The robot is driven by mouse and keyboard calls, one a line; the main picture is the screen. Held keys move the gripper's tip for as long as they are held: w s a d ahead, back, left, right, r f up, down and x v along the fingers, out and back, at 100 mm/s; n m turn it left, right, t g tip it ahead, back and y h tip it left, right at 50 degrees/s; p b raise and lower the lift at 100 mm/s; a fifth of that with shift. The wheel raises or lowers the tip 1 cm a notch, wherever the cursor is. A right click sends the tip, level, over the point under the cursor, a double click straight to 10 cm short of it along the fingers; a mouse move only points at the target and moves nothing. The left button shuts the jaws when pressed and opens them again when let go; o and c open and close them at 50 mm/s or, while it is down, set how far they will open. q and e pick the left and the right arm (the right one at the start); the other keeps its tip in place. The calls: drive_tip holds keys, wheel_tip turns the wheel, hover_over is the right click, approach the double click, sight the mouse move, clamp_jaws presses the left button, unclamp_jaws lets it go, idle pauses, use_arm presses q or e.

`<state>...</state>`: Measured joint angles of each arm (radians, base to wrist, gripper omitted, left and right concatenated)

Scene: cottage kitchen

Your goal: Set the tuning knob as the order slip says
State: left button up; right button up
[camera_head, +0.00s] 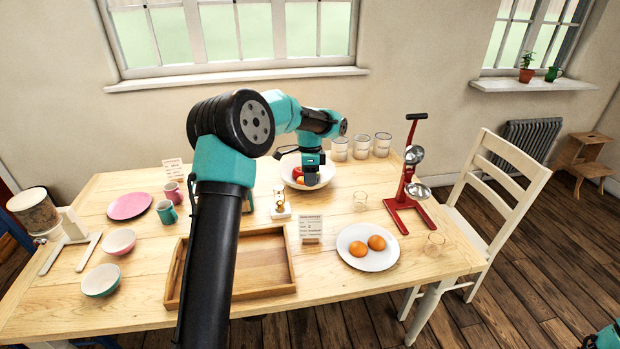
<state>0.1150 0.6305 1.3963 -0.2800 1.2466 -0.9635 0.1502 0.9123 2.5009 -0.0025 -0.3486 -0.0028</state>
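No tuning knob can be made out; a small teal edge (247,206) shows just right of my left arm, and the rest of that thing is hidden behind the arm. The order slip (311,228) is a small white card standing behind the wooden tray's right corner; its print is too small to read surely. My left gripper (311,182) points down in front of or over the fruit bowl (288,174), right of the teal edge and apart from the slip. Its fingers are too small to judge.
A wooden tray (265,291) lies in front, partly behind my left arm. A small white stand (281,214) is near the slip. A plate with two orange-brown items (345,255) and a red press (405,212) stand right. Cups, bowls and a dispenser (35,212) stand left.

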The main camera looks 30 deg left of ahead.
use_arm(q)
drive_tip(key=shift+o, duration=1.4)
drive_tip(key=shift+w+a, duration=0.15)
drive_tip(key=shift+a, duration=0.25)
drive_tip(key=shift+o, duration=1.4)
drive_tip(key=a+r+n, duration=0.1)
drive_tip(key=a+n, duration=0.1)
drive_tip(key=a, duration=0.5)
drive_tip(key=w+a+r+n+t, duration=0.1)
drive_tip(key=a+r+n, duration=0.1)
drive_tip(key=a, duration=0.5)
drive_tip(key=shift+w+r+n+y, duration=0.2)
drive_tip(key=shift+n+y, duration=0.2)
drive_tip(key=shift+n, duration=0.2)
drive_tip(key=s+a+r+n, duration=0.2)
drive_tip(key=a+n, duration=0.1)
drive_tip(key=a, duration=0.4)
drive_tip(key=s+a+r+n+y, duration=0.1)
drive_tip(key=a+r+n, duration=0.1)
drive_tip(key=a, duration=0.5)
drive_tip(key=shift+s+a+n+t, duration=0.3)
drive_tip(key=shift+s+a+n, duration=0.1)
drive_tip(key=shift+n, duration=0.1)
drive_tip(key=f, duration=1.1)
drive_tip(key=a+f, duration=0.1)
drive_tip(key=f, duration=0.5)
drive_tip(key=shift+f, duration=0.1)
drive_tip(key=shift+c, duration=0.3)
